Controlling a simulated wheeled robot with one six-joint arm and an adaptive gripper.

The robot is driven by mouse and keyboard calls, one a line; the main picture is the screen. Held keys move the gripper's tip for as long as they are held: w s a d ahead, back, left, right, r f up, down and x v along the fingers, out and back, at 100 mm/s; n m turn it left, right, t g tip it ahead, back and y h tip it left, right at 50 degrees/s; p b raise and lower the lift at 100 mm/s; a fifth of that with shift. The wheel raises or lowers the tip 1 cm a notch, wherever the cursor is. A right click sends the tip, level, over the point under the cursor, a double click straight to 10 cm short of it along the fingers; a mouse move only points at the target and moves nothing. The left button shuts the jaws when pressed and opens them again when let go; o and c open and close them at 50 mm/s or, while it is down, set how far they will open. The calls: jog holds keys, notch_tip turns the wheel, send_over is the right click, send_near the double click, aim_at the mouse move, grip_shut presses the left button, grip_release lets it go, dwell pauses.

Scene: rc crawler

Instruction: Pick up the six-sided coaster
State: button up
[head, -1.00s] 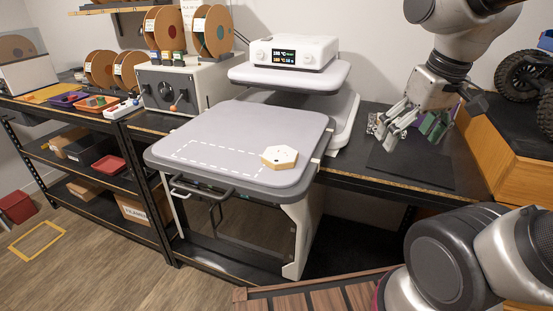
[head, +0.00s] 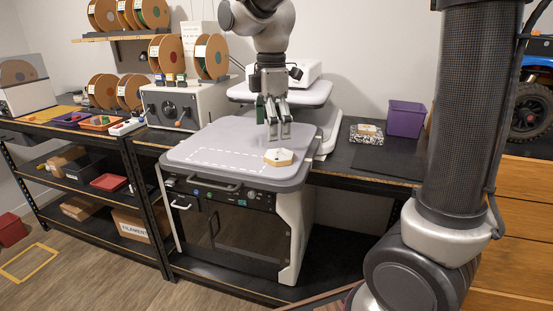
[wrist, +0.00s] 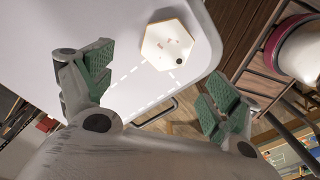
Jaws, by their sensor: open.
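In the wrist view the coaster (wrist: 168,45) is white-topped with wooden sides and lies beyond the gap between my fingers. My gripper (head: 279,136) hangs above and just behind the coaster, fingers pointing down. In the wrist view my gripper's (wrist: 160,90) green-padded fingers are spread wide with nothing between them. I see no contact with the coaster.
A white unit with a display (head: 300,72) stands behind the machine top. A black-and-white item (head: 367,133) and a purple bin (head: 405,118) are on the dark bench to the right.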

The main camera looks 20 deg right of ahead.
aim_at(274, 155)
jog(key=f, duration=0.6)
jog(key=shift+s+d+f, duration=0.2)
jog(key=shift+s, duration=0.05)
jog(key=c, duration=1.1)
